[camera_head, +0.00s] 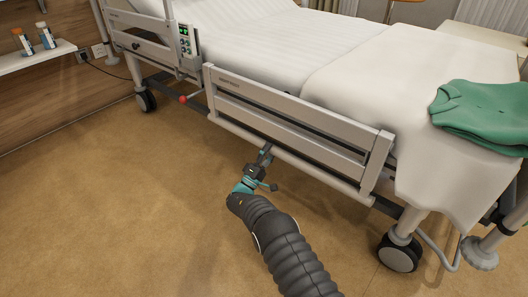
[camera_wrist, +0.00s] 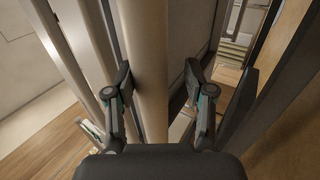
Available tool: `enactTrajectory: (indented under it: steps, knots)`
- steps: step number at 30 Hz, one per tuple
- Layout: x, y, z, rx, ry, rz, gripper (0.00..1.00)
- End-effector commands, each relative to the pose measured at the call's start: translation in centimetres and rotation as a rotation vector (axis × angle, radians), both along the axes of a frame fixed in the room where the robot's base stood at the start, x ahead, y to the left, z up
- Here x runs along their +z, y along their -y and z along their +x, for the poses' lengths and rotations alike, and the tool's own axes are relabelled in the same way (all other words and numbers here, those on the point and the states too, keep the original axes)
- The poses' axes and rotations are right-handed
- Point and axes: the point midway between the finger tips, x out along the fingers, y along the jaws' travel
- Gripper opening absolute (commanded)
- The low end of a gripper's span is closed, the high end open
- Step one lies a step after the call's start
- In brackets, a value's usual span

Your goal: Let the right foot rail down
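The foot rail (camera_head: 300,118) is a pale, slatted side rail on the near side of the bed, standing up beside the mattress. A long pale bar (camera_head: 318,175) runs along its lower edge. My gripper (camera_head: 266,152) is at this bar, near the rail's middle. In the wrist view, a pale bar (camera_wrist: 147,50) passes between my gripper's fingers (camera_wrist: 158,82). The fingers are apart, one on each side, with a gap at the right finger. The left finger is close to the bar; I cannot tell whether it touches. No separate release catch is clearly visible.
The head-end rail (camera_head: 140,42) carries a control pendant (camera_head: 185,42). A red knob (camera_head: 183,99) sits under the bed frame. Bed wheels (camera_head: 398,253) stand on the floor. The floor at left is clear.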

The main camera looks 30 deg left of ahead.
Motion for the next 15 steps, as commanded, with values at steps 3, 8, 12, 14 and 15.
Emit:
enactTrajectory:
  steps: [3, 8, 12, 14, 15]
  knots:
    - [-1.0, 0.8, 0.5, -0.016, -0.012, -0.003, 0.6]
    - [-0.8, 0.1, -0.1, -0.005, -0.009, -0.003, 0.6]
    - [-0.7, -0.3, -0.5, 0.003, -0.008, -0.002, 0.6]
    - [-0.6, -0.5, -0.7, 0.005, -0.007, -0.003, 0.6]
    - [-0.6, -0.5, -0.7, 0.006, -0.007, -0.002, 0.6]
